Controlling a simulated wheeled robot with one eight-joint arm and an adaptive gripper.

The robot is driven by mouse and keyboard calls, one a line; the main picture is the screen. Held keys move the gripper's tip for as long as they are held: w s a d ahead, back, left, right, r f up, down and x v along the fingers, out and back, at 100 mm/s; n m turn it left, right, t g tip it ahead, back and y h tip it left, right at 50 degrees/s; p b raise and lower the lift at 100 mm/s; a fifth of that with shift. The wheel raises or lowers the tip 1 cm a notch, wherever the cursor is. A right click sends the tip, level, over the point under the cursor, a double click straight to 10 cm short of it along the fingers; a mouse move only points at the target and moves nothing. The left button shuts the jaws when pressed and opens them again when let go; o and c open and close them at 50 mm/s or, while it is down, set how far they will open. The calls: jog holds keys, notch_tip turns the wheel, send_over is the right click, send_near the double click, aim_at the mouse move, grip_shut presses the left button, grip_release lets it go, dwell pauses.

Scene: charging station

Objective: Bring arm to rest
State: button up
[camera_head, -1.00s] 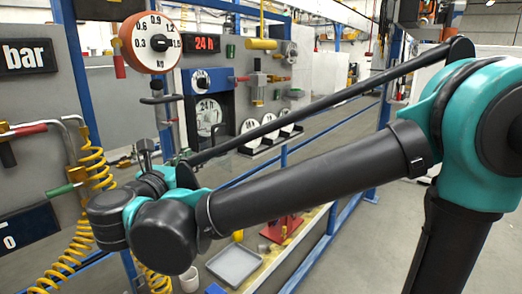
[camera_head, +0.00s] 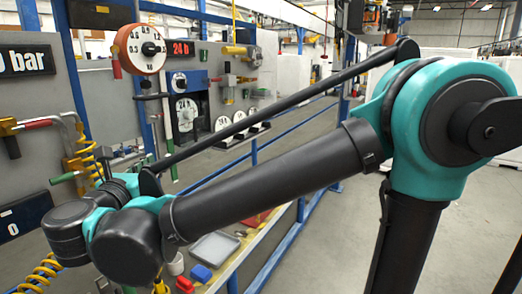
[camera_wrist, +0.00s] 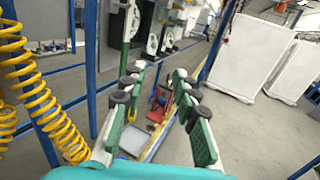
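My arm (camera_head: 270,185) stretches across the head view from the right to the lower left, in front of the charging station. My gripper (camera_wrist: 158,80) shows in the wrist view with its two green-padded fingers apart. It is open and nothing is between the fingers. In the head view the gripper is hidden behind my wrist joints. In the wrist view the fingers reach out above the floor and the blue-framed bench, with a grey tray (camera_wrist: 134,140) beyond them.
A round red-rimmed gauge (camera_head: 139,48) hangs on the grey panel. Yellow coiled hoses (camera_wrist: 38,85) hang close on the left of the wrist view. The grey tray (camera_head: 214,247) and a blue item (camera_head: 201,273) lie on the bench. Open floor lies to the right.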

jog(key=w+d+r+n+t+y, duration=0.1)
jog(key=w+r+n+y, duration=0.1)
jog(key=w+n+y, duration=0.35)
jog(key=w+d+r+n+t+y, duration=0.1)
jog(key=w+d+r+n+y, duration=0.1)
jog(key=w+n, duration=0.55)
jog(key=w+d+f+n+g+y, duration=0.5)
jog(key=d+f+n, duration=0.2)
jog(key=f+n, duration=0.6)
jog(key=s+d+f+n+g+h, duration=0.2)
jog(key=d+f+n+g+h, duration=0.15)
jog(key=d+f, duration=0.55)
jog(key=s+d+f+n+g+h, duration=0.2)
jog(key=d+f+n, duration=0.3)
jog(key=d+f, duration=0.3)
jog(key=s+d+f+n+g+h, duration=0.1)
jog(key=s+d+f+g+h, duration=0.1)
jog(key=s+d+f, duration=0.4)
jog(key=s+d+f+n+g+h, duration=0.1)
jog(key=s+d+f+g+h, duration=0.2)
jog(key=s+d+f, duration=0.3)
jog(key=d, duration=0.5)
jog(key=shift+s+h, duration=0.25)
jog(key=shift+h, duration=0.15)
